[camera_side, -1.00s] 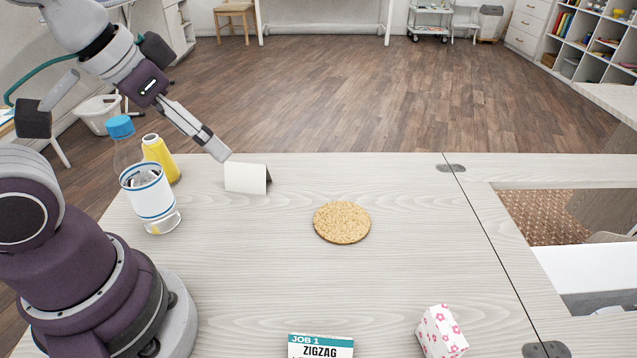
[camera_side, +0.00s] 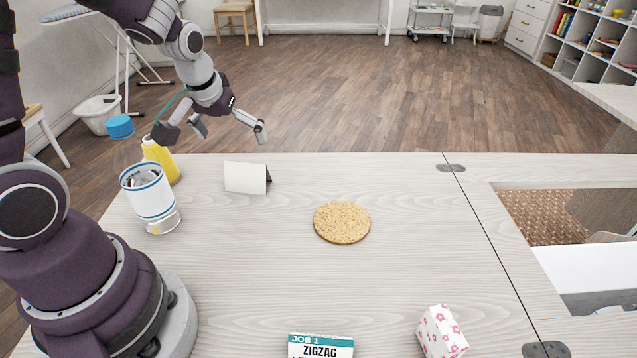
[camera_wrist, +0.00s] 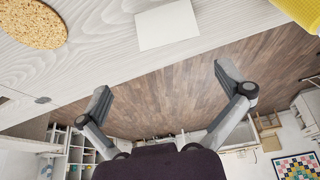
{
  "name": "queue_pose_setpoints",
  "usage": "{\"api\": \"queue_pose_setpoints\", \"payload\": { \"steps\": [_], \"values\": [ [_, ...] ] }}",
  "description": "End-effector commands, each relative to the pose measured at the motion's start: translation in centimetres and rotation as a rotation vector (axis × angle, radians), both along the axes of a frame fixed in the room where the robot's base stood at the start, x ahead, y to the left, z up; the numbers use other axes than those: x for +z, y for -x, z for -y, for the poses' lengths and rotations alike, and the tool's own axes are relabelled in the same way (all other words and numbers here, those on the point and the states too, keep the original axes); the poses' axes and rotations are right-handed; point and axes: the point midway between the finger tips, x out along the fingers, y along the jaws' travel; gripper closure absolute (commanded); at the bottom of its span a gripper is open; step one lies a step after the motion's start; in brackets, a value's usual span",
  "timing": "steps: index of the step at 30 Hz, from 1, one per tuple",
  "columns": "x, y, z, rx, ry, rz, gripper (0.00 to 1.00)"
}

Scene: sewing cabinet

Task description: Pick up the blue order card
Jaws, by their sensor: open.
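A small white folded card (camera_side: 246,178) stands near the table's far edge. Only plain white shows on it, so I cannot tell whether it is the blue order card. In the wrist view it is a white rectangle (camera_wrist: 167,25) near the top. A card with a teal band reading "JOB 1 ZIGZAG" (camera_side: 320,347) is at the near edge of the side view, partly cut off. My gripper (camera_side: 231,130) is open and empty, raised near the far edge behind the white card. In the wrist view its spread fingers (camera_wrist: 163,86) are apart from the card.
A bottle with a blue cap (camera_side: 150,195) and a yellow bottle (camera_side: 161,158) stand left of the white card. A round cork mat (camera_side: 342,222) lies mid-table. A flowered packet (camera_side: 441,331) is at the near right. The table (camera_side: 400,270) is otherwise largely clear.

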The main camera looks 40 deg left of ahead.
Motion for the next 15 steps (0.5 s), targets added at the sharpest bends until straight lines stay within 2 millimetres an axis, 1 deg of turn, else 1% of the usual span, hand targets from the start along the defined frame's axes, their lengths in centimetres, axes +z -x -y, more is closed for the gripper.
{"api": "queue_pose_setpoints", "payload": {
  "steps": [1, 3, 9, 14, 15],
  "values": [
    [-0.8, -0.1, -0.6, 0.023, -0.001, -0.009, 0.00],
    [-1.6, -0.2, -1.1, 0.039, -0.002, -0.012, 0.00],
    [-4.8, -1.3, -1.8, 0.041, -0.002, -0.013, 0.00],
    [-6.4, -1.8, -2.2, 0.038, -0.002, -0.013, 0.00],
    [-7.0, -1.9, -2.3, 0.038, -0.002, -0.013, 0.00]
  ]
}}
